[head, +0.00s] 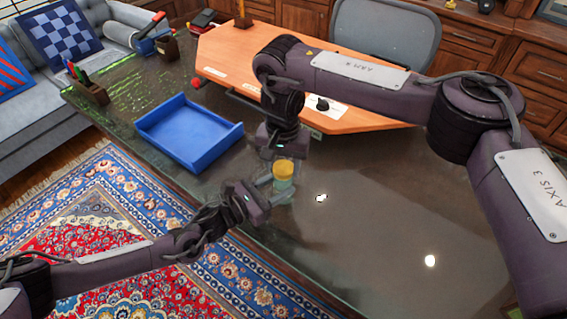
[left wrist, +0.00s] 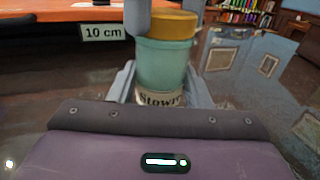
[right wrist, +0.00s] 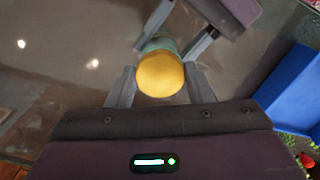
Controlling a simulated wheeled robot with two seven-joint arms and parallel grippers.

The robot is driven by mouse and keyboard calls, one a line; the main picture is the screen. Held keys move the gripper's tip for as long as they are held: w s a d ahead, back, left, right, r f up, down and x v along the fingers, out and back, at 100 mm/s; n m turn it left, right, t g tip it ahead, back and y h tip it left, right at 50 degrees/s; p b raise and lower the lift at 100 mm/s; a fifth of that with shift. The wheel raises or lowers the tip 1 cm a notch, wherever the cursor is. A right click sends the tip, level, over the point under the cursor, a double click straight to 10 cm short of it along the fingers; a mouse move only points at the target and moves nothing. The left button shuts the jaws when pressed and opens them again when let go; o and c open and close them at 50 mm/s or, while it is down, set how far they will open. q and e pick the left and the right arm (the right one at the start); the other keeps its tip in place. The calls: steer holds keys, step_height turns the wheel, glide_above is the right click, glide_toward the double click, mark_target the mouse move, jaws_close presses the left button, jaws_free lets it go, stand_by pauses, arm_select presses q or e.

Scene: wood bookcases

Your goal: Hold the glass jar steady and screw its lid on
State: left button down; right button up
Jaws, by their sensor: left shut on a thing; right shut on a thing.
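A pale green glass jar (left wrist: 165,62) with a label stands upright on the dark glossy table. Its yellow-orange lid (head: 284,168) sits on top of the jar; the lid also shows in the left wrist view (left wrist: 174,24) and from above in the right wrist view (right wrist: 160,75). My left gripper (head: 275,190) is shut on the jar's body from the side, low near the label. My right gripper (head: 283,160) comes down from above and is shut on the lid. I cannot tell how tightly the lid sits on the jar.
A blue tray (head: 228,133) stands on the table to the left of the jar. An orange raised board (head: 240,58) with a "10 cm" tag (left wrist: 103,32) lies behind. The glossy table to the right (head: 390,220) is clear. A patterned rug (head: 110,210) lies below the near edge.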

steer(key=o, duration=1)
steer(key=shift+c, duration=0.2)
steer(key=shift+r, duration=2.3)
steer(key=shift+c, duration=0.4)
